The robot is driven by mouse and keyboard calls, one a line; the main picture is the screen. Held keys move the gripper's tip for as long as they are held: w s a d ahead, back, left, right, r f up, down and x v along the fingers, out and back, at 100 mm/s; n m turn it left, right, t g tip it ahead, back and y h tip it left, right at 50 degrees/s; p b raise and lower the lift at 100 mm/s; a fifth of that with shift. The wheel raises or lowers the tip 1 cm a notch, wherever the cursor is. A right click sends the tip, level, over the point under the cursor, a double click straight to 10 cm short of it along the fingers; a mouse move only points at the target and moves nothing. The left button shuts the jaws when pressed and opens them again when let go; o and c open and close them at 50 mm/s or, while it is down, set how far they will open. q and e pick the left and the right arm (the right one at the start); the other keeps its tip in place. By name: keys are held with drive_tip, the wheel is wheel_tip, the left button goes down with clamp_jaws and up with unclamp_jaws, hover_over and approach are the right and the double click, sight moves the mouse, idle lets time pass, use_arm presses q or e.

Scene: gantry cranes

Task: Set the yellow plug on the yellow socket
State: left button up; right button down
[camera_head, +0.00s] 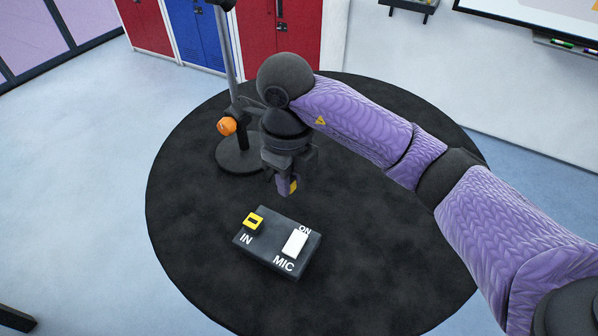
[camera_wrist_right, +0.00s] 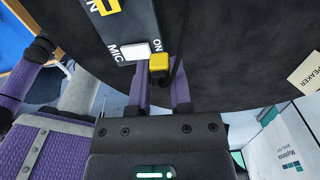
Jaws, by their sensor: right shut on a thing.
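The yellow plug (camera_head: 293,187) is held at the fingertips of my right gripper (camera_head: 286,186), which is shut on it. In the right wrist view the yellow plug (camera_wrist_right: 158,62) shows between the fingers (camera_wrist_right: 161,85), with a dark cable beside it. The yellow socket (camera_head: 254,221) sits on the left part of a dark box (camera_head: 267,258), by the letters IN. The gripper is above and behind the box, to the right of the socket, and the plug is apart from it. Part of the yellow socket (camera_wrist_right: 107,6) shows at the wrist view's top edge. My left gripper is not in view.
A white switch (camera_head: 295,242) marked ON and MIC is on the same box. The box rests on a round black surface (camera_head: 190,250) with free room around it. A stand (camera_head: 238,160) with an orange ball (camera_head: 227,126) is behind, left of my gripper. Lockers (camera_head: 195,35) line the back.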

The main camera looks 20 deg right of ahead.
drive_tip(key=shift+a+r, duration=0.15)
drive_tip(key=shift+a, duration=1.6)
drive_tip(key=shift+a+r, duration=0.15)
drive_tip(key=shift+a, duration=1.55)
drive_tip(key=shift+f+b, duration=1.05)
drive_tip(key=shift+f, duration=0.25)
drive_tip(key=shift+r, duration=0.1)
drive_tip(key=shift+f, duration=0.2)
drive_tip(key=shift+f+b, duration=0.55)
drive_tip(key=shift+b, duration=0.2)
drive_tip(key=shift+f, duration=0.2)
